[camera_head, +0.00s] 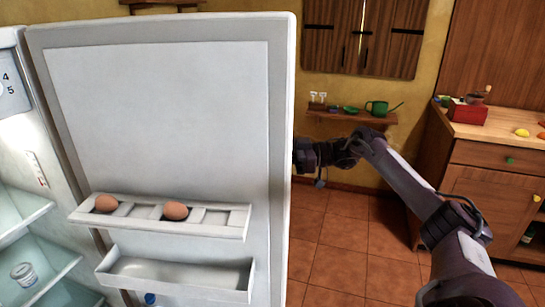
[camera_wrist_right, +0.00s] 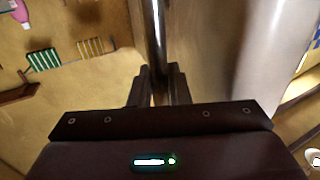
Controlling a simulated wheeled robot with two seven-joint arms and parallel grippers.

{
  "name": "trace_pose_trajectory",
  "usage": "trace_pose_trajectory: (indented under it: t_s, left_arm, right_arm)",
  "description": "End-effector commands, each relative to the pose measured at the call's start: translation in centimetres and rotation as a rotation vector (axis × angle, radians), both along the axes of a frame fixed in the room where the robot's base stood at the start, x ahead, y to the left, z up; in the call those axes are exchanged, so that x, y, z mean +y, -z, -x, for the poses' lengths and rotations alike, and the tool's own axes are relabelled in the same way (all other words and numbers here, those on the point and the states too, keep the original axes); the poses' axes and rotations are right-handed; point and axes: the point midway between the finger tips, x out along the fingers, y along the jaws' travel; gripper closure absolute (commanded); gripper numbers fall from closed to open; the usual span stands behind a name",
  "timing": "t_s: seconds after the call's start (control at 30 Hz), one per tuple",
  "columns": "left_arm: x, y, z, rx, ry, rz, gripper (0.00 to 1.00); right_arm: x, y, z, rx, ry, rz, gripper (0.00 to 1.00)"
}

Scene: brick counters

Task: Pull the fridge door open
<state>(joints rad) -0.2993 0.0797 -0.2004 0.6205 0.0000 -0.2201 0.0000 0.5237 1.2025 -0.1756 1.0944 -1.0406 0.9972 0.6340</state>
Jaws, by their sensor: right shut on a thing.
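The fridge door (camera_head: 165,120) stands wide open, its white inner side facing me. Two brown eggs sit in the door's egg shelf (camera_head: 232,220), above an empty door bin (camera_head: 175,281). The lit fridge interior (camera_head: 25,240) shows at the left edge. My right arm reaches to the far side of the door, and its fingers are hidden behind the door's right edge in the head view. In the right wrist view my right gripper (camera_wrist_right: 159,78) is shut on the upright silver door handle (camera_wrist_right: 156,30). My left gripper is not in view.
A white tub (camera_head: 24,272) stands on a fridge shelf. A wooden counter (camera_head: 500,130) with a red box and fruit is at the right. A small wall shelf (camera_head: 352,117) holds a green watering can. Tiled floor (camera_head: 350,240) right of the door is clear.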

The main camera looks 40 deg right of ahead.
Motion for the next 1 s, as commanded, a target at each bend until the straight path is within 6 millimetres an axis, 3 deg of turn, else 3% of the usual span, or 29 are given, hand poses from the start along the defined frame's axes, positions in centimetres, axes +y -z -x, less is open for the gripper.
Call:
trace_pose_trajectory:
  t_s: [0.17, 0.2, 0.3, 0.67, 1.0]
  left_arm:
    - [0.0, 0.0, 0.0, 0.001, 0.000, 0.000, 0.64]
    - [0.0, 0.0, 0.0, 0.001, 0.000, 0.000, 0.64]
    - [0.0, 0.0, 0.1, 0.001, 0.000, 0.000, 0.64]
    - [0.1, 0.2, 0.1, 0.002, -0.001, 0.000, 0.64]
    - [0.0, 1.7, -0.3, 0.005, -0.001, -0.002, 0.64]
  right_arm:
    - [0.0, 0.1, 0.0, 0.003, 0.001, 0.003, 1.00]
    - [0.0, 0.1, 0.0, 0.003, 0.001, 0.002, 0.80]
    - [0.0, 0.1, 0.0, 0.003, 0.001, 0.002, 0.67]
    - [-0.4, 0.1, 0.3, 0.002, 0.002, 0.002, 0.66]
    - [-4.7, 0.3, 3.6, 0.003, 0.003, 0.005, 0.66]
